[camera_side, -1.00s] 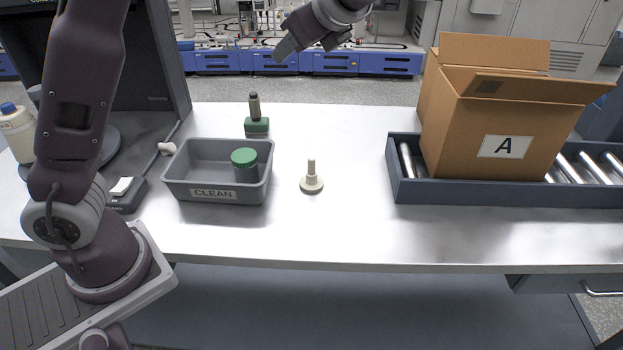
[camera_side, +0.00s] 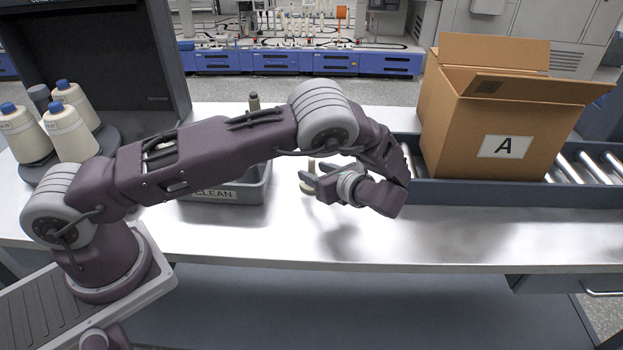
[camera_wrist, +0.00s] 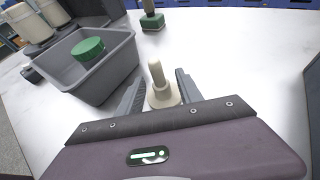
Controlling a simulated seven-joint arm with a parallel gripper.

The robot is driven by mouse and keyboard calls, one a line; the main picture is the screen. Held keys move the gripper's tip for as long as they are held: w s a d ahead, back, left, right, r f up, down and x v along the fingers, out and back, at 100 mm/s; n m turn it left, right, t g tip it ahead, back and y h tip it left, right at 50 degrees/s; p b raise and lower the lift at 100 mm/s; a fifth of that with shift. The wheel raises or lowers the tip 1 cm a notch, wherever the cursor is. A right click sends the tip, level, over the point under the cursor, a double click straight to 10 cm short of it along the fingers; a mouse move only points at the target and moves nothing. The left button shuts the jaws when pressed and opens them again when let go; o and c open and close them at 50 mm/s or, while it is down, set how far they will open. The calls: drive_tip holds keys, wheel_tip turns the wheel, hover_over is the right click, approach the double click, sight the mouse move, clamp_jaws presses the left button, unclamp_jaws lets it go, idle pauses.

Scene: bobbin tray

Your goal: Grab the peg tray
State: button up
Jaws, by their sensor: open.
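The peg tray is a cream disc with an upright peg. In the wrist view the peg tray (camera_wrist: 161,92) stands between the two fingers of my gripper (camera_wrist: 160,78), with the fingers open on either side of it. In the side view the peg tray (camera_side: 306,189) stands upright on the table, partly hidden by my gripper (camera_side: 312,177). I cannot tell whether either finger touches it. The lower edge of its base is hidden in the wrist view by my gripper body.
A grey bin (camera_wrist: 112,72) marked CLEAN, holding a green-lidded jar (camera_wrist: 88,49), is left of the peg tray. A green-based peg piece (camera_wrist: 152,21) stands behind. A cardboard box (camera_side: 495,125) sits on rollers at right. Cream cones (camera_side: 72,135) stand at far left.

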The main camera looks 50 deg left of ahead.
drive_tip(key=x, duration=0.5)
drive_tip(key=shift+r, duration=0.15)
clamp_jaws()
drive_tip(key=shift+r, duration=0.1)
